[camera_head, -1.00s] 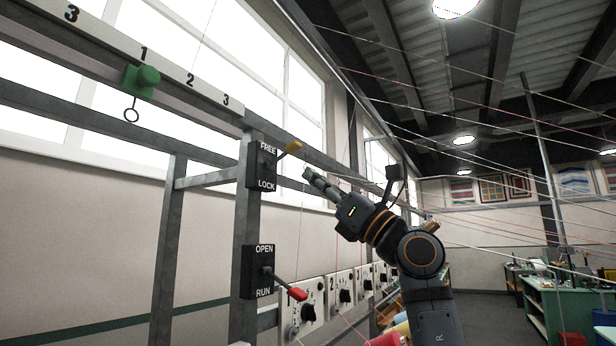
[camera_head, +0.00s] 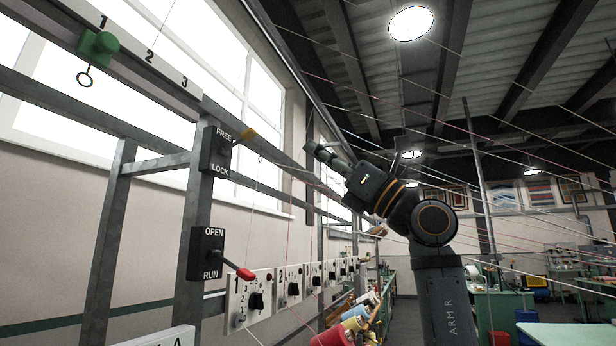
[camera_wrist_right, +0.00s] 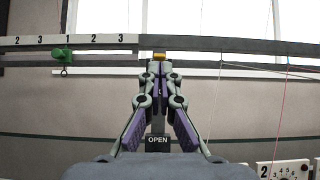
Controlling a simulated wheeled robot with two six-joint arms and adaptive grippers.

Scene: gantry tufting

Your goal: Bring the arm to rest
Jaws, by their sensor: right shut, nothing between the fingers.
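My right gripper (camera_head: 317,153) is shut and empty. It is raised in the air, its fingertips pointing up and left toward the window wall. In the head view it stands right of the yellow-tipped lever (camera_head: 247,134) on the FREE/LOCK box, with a visible gap in the picture. In the right wrist view the shut fingers (camera_wrist_right: 158,70) are centred, with the yellow lever tip (camera_wrist_right: 158,55) just beyond them; the depth between them is hard to tell. The yellow lever points up toward FREE. My left arm is out of view.
A red-tipped lever (camera_head: 245,274) sticks out of the OPEN/RUN box (camera_head: 206,254), angled toward RUN. A green clamp with a ring (camera_head: 98,46) sits on the numbered rail (camera_head: 150,56). Dial panels (camera_head: 248,298) line the frame. Thin threads cross the space around my right arm.

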